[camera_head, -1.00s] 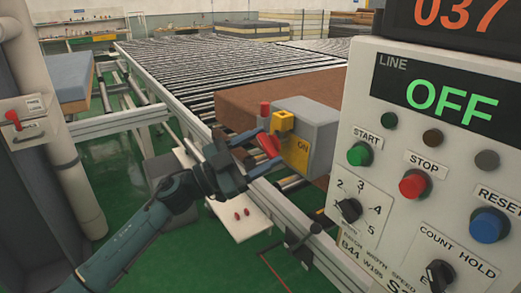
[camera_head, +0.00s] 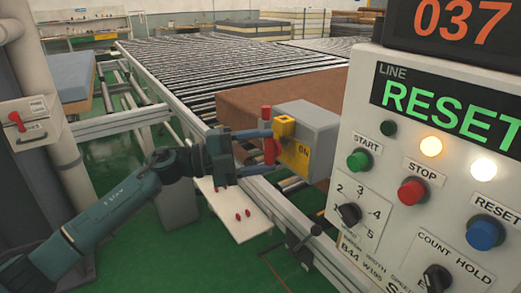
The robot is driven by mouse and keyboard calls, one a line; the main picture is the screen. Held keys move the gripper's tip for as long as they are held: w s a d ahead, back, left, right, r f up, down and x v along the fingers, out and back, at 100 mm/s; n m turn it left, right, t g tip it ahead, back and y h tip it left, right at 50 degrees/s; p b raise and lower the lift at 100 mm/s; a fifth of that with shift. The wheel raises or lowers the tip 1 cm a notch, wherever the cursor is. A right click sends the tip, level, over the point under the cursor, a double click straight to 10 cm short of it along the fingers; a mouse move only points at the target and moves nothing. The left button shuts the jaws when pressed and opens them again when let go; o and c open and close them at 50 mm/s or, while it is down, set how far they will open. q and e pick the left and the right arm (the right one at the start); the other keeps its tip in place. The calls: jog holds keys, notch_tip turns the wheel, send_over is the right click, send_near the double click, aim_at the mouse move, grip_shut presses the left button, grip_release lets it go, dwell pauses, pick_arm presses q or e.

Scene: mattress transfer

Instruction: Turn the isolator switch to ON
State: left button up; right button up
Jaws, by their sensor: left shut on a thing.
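The isolator switch is a grey box (camera_head: 318,128) with a yellow front plate (camera_head: 295,158), marked "ON" near its right edge. Its red handle (camera_head: 269,152) stands about upright at the left of the plate. A yellow block (camera_head: 284,127) sits at the plate's top left. My left gripper (camera_head: 273,151) comes in from the left, one finger above the other, and is shut on the red handle. The gripper partly hides the handle and where it joins the box. My right gripper is out of view.
The control panel (camera_head: 395,190) fills the right; its display (camera_head: 450,108) reads "RESET", with amber and white lamps lit. A brown mattress (camera_head: 300,90) lies on the roller conveyor (camera_head: 215,75) behind the switch. A white shelf (camera_head: 255,226) below holds small red items.

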pick_arm(q)
jog(key=shift+m+y, duration=0.3)
jog(key=shift+m, duration=0.5)
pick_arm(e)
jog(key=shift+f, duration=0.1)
pick_arm(q)
jog(key=o, duration=1)
jog(key=b+v, duration=0.2)
jog(key=v, duration=1.1)
jog(key=shift+b, duration=0.3)
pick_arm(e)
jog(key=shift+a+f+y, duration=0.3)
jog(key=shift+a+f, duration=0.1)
pick_arm(q)
jog(key=shift+a, duration=0.1)
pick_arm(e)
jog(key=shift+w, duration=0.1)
